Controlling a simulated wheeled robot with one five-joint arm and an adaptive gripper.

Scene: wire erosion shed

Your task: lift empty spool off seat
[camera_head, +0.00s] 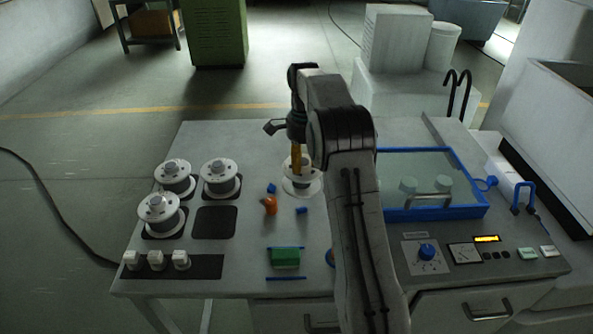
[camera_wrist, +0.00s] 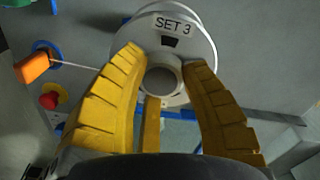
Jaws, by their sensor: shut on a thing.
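A pale spool (camera_head: 291,177) is at its seat at the back middle of the bench, above a white disc (camera_head: 302,190). In the wrist view the spool's flange (camera_wrist: 200,40) bears the label "SET 3", and its round hub (camera_wrist: 163,80) faces me. My gripper (camera_head: 298,167) points down at the spool from above. In the wrist view my gripper (camera_wrist: 162,60) has its yellow fingers closed around the hub. The arm hides part of the spool, and I cannot tell whether it is clear of the seat.
Several other spools (camera_head: 158,215) stand at the left near an empty dark pad (camera_head: 214,222). A blue-framed clear cover (camera_head: 430,212) is right of my arm.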

